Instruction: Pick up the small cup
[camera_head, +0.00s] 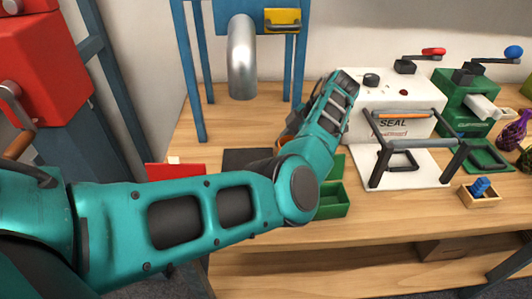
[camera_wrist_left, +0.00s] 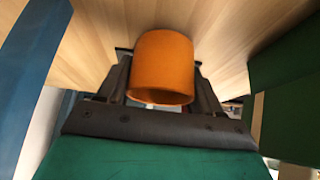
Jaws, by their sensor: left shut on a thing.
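The small orange cup (camera_wrist_left: 162,68) is between the two dark fingers of my left gripper (camera_wrist_left: 163,62) in the left wrist view. The fingers are shut on its sides, and part of its rim faces the camera. Wooden table surface shows behind it; I cannot tell whether the cup touches the table. In the head view my left arm reaches over the table, and an orange-brown patch (camera_head: 295,119), likely the cup, shows just left of the forearm. The arm hides most of the gripper there. My right gripper is not in view.
A blue frame with a metal spout (camera_head: 242,60) stands behind. A white sealing machine (camera_head: 392,100) and a green machine (camera_head: 466,95) are on the right. A green tray (camera_head: 335,205) lies by my elbow. A small wooden box (camera_head: 479,197) sits at the right.

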